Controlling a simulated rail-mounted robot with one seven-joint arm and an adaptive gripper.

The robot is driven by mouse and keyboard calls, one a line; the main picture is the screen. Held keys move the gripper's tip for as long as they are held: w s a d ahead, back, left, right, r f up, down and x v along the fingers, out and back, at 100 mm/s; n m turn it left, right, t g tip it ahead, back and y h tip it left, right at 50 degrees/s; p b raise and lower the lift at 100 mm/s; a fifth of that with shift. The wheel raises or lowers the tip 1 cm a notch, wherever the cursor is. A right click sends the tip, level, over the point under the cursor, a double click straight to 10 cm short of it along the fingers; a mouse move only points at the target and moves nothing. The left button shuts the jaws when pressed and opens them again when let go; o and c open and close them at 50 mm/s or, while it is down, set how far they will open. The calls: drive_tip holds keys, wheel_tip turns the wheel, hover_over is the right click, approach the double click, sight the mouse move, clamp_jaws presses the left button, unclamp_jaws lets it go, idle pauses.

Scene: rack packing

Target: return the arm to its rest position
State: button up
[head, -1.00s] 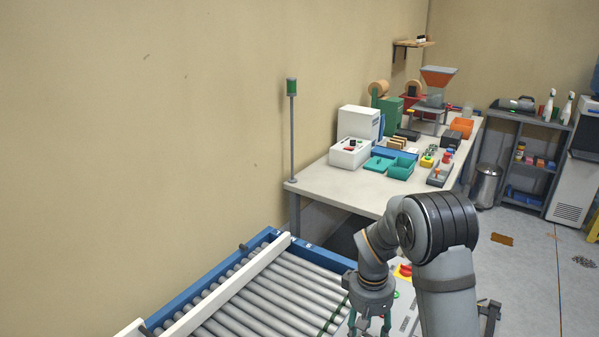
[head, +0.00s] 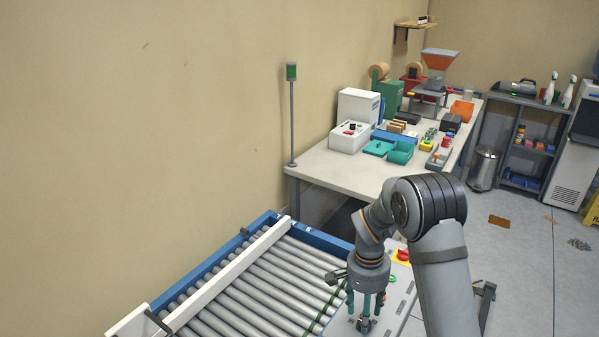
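My gripper (head: 366,316) hangs downward at the lower middle of the head view, just right of the roller conveyor (head: 262,284). It is above a light grey panel (head: 398,284) beside the rollers. Its teal fingers point down, and nothing clear shows between them. The gap between the fingertips is too small and dark to judge. My arm bends over from the lower right to reach this spot.
A white workbench (head: 345,176) with bins and machines stands behind the arm. A red and yellow button (head: 402,255) sits on the panel near my wrist. A grey shelf (head: 516,145) and a bin (head: 482,168) stand at the back right.

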drive_tip(key=shift+r, duration=0.9)
